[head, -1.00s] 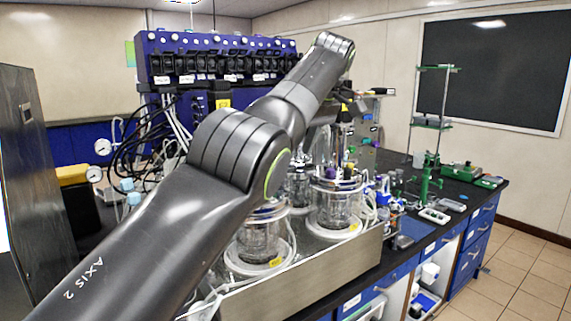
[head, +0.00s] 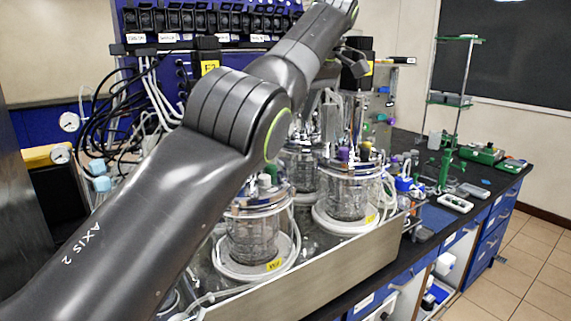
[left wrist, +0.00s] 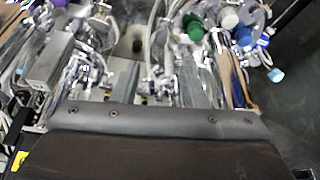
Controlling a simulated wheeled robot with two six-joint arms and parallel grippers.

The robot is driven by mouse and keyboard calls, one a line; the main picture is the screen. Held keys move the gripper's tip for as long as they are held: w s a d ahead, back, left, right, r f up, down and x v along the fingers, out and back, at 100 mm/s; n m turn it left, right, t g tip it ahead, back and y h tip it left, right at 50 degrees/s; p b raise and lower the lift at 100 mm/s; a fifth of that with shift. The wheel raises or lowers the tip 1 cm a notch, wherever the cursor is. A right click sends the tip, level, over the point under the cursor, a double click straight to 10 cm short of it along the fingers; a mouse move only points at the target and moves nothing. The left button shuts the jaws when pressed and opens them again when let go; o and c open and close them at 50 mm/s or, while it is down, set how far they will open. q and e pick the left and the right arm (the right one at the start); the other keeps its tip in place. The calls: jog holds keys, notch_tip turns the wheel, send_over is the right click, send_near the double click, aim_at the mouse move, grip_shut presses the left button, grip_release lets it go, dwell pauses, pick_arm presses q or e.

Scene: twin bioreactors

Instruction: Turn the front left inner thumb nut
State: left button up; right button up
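The front left glass vessel (head: 250,238) stands on a white round base, with a steel head plate (head: 258,203) and a green cap on top. A second vessel (head: 346,196) with purple caps stands to its right, and another (head: 300,170) sits behind. The thumb nuts are too small to make out. My left arm crosses the head view from lower left to top, in front of the vessels. My left gripper (head: 355,66) hangs at the upper right, above the vessel tops; its fingers are not clear. The left wrist view shows crowded metal fittings and tubes beyond my dark wrist housing. My right gripper is out of view.
A steel tray wall (head: 310,284) runs in front of the vessels. A blue pump rack (head: 220,25) stands behind, with black cables and gauges (head: 69,122) at left. A green stand (head: 447,165) and small devices are on the black bench at right.

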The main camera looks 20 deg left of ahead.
pick_arm(q)
jog(key=b, duration=0.3)
send_near(283, 159)
jog(key=f, duration=0.1)
jog(key=b+x, duration=0.1)
jog(key=x, duration=0.1)
jog(key=b+x, duration=0.2)
jog(key=x, duration=0.1)
jog(key=shift+w+a+f, duration=0.1)
jog(key=shift+w+a, duration=0.1)
jog(key=shift+w, duration=0.1)
jog(key=shift+b+x, duration=0.5)
jog(key=shift+x, duration=0.35)
jog(key=shift+a, duration=0.1)
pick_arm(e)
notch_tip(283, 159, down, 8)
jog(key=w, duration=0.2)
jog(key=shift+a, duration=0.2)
pick_arm(q)
grip_shut()
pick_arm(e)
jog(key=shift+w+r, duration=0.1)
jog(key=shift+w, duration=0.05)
